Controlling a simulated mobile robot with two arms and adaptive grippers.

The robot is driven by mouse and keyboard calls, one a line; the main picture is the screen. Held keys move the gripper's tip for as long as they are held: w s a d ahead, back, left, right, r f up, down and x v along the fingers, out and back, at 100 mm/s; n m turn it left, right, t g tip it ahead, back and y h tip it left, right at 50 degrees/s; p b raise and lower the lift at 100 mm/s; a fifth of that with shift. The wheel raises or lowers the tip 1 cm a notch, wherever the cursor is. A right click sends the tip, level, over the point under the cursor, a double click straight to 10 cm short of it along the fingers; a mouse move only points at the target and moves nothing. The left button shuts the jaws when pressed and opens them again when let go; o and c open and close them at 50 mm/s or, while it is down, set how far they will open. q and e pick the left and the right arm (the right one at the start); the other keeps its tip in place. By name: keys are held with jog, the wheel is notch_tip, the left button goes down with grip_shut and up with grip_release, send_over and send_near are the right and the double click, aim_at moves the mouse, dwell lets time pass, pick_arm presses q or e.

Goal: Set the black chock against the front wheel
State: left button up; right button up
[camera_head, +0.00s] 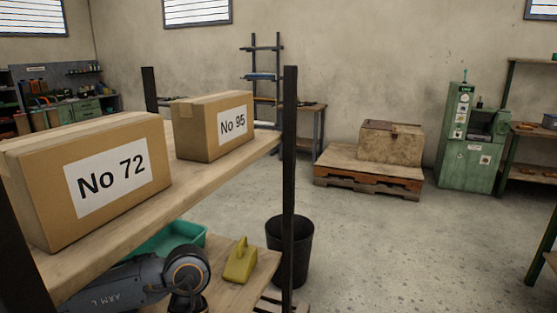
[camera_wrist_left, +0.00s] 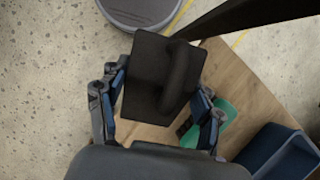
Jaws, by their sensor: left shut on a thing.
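The black chock (camera_wrist_left: 150,70), a dark block with a loop handle, is in the left wrist view. My left gripper (camera_wrist_left: 160,100) is shut on it, with one finger on each side. In the head view only part of my left arm shows under the upper shelf; its gripper and the black chock are hidden there. A yellow chock (camera_head: 240,262) with a handle stands on the lower shelf, to the right of that arm. No front wheel is in view. My right gripper is in neither view.
Boxes No 72 (camera_head: 110,180) and No 95 (camera_head: 213,127) stand on the upper shelf. A dark post (camera_head: 289,170) and black bucket (camera_head: 300,260) are at its right end. A green tray (camera_head: 165,240) is below. A blue bin (camera_wrist_left: 280,155) shows in the wrist view. The floor (camera_head: 420,250) right is clear.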

pick_arm(q)
jog(key=a, duration=0.4)
jog(key=shift+s+a+r, duration=0.15)
jog(key=shift+s+a, duration=0.1)
jog(key=shift+a, duration=0.15)
jog(key=shift+d, duration=0.1)
dwell(0.4)
jog(key=shift+a, duration=0.2)
